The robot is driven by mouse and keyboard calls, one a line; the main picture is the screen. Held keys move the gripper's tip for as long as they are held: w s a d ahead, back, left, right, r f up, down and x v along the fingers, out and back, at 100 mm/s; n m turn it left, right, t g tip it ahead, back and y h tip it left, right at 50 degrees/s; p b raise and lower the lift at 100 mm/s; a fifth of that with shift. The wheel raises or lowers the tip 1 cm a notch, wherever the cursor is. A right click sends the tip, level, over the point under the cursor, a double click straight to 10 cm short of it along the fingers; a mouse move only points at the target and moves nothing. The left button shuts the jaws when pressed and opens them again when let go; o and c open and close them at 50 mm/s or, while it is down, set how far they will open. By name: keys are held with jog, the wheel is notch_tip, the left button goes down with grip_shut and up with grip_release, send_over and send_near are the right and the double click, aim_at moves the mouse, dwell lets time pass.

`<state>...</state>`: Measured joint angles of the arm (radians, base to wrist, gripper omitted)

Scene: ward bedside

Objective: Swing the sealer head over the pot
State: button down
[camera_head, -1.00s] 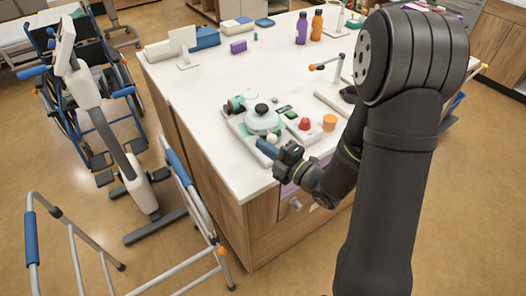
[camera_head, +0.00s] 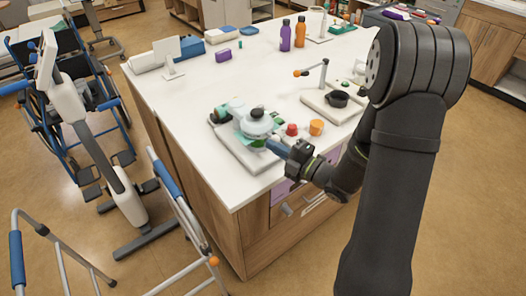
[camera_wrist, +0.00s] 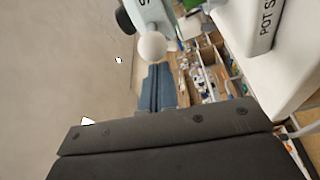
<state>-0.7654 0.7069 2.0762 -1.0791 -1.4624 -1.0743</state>
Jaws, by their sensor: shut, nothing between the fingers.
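The sealer stands near the counter's front left edge. Its round pale head (camera_head: 257,126) has a black knob on top and sits above a pale base (camera_head: 232,148). In the wrist view its pale body (camera_wrist: 150,12) is at the top, with a white ball (camera_wrist: 152,47) at its side. My gripper (camera_head: 272,145) is shut and empty, its blue fingers at the front right side of the head. In the wrist view the fingertips (camera_wrist: 158,68) meet the ball in the picture; contact is not certain. I cannot make out the pot under the head.
A red piece (camera_head: 291,129) and an orange tub (camera_head: 316,127) stand right of the sealer. Farther right is a base with a black cup (camera_head: 338,98) and an orange-tipped lever (camera_head: 310,72). The counter's middle (camera_head: 235,85) is clear.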

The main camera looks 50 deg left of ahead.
jog(key=shift+w, duration=0.85)
jog(key=shift+s, duration=0.1)
jog(key=s+d, duration=0.1)
jog(key=s, duration=0.4)
jog(key=w+d, duration=0.5)
jog(key=d, duration=0.3)
jog(key=shift+w+d, duration=0.25)
jog(key=x, duration=0.9)
jog(key=shift+w+a+f, duration=0.25)
jog(key=shift+w, duration=0.1)
